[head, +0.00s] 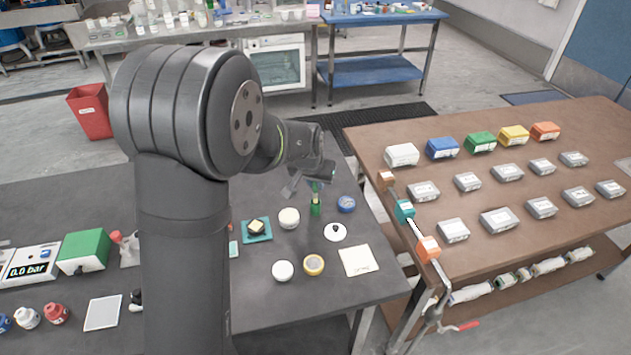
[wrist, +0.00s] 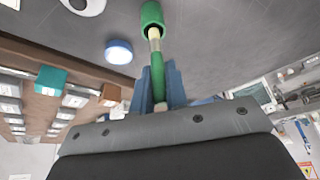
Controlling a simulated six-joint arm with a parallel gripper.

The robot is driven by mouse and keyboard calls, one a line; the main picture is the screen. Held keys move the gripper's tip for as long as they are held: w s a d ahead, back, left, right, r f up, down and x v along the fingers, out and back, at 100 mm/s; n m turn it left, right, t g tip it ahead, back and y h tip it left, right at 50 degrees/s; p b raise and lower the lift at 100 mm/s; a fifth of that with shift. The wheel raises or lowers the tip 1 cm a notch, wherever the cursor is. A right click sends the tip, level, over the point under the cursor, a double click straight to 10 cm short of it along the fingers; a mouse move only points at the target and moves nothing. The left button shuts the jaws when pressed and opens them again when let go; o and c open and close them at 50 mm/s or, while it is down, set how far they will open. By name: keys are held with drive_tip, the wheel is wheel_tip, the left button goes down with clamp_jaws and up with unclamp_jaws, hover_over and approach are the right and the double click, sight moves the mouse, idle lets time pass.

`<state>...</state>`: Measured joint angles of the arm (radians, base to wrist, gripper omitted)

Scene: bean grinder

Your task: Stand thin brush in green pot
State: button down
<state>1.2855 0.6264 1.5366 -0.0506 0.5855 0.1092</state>
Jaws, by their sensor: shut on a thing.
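My gripper (wrist: 158,95) has blue fingers and is shut on the thin brush (wrist: 157,62), which has a green handle and a pale section towards its far end. The green pot (wrist: 152,14) is a small cylinder at the top of the wrist view, in line with the brush. The brush's pale end overlaps the pot's mouth; I cannot tell how deep it sits. In the head view, my gripper (head: 313,180) is just above the green pot (head: 316,210) on the dark table, and the brush looks roughly upright. My fingers partly hide the handle.
A blue round container (head: 346,204) stands close right of the pot, and a white-lidded jar (head: 289,218) stands left. A brown table (head: 480,270) stands right.

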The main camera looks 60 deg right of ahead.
drive_tip(key=shift+f, duration=2)
idle(2.7)
drive_tip(key=c, duration=1.3)
unclamp_jaws()
drive_tip(key=shift+c, duration=0.2)
drive_tip(key=shift+o, duration=0.4)
drive_tip(key=o, duration=0.5)
drive_tip(key=shift+c, duration=0.2)
drive_tip(key=shift+r, duration=0.1)
drive_tip(key=shift+r, duration=3.45)
